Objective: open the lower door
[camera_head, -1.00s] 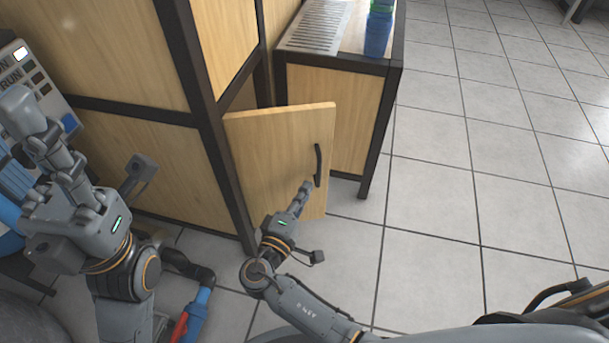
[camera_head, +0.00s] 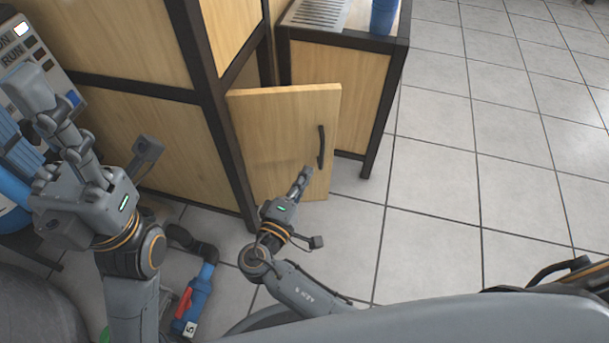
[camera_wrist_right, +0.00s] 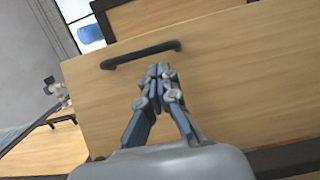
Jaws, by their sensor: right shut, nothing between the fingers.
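The lower door (camera_head: 270,140) is a light wood panel that stands swung out from the dark cabinet frame. Its black bar handle (camera_head: 321,147) is near its right edge. My right gripper (camera_head: 306,171) is shut and empty in front of the door, beside the lower end of the handle. In the right wrist view the closed fingertips (camera_wrist_right: 158,68) lie just below the handle (camera_wrist_right: 140,54) and are not around it; contact with the door is unclear. My left gripper (camera_head: 45,110) is at the far left, away from the door; its fingers overlap in view.
A low cabinet (camera_head: 340,85) with a blue cup (camera_head: 384,15) on top stands behind the door. A dark upright post (camera_head: 222,140) is at the door's left. A blue pipe with a red valve handle (camera_head: 186,303) is at lower left. Tiled floor (camera_head: 450,190) is clear at right.

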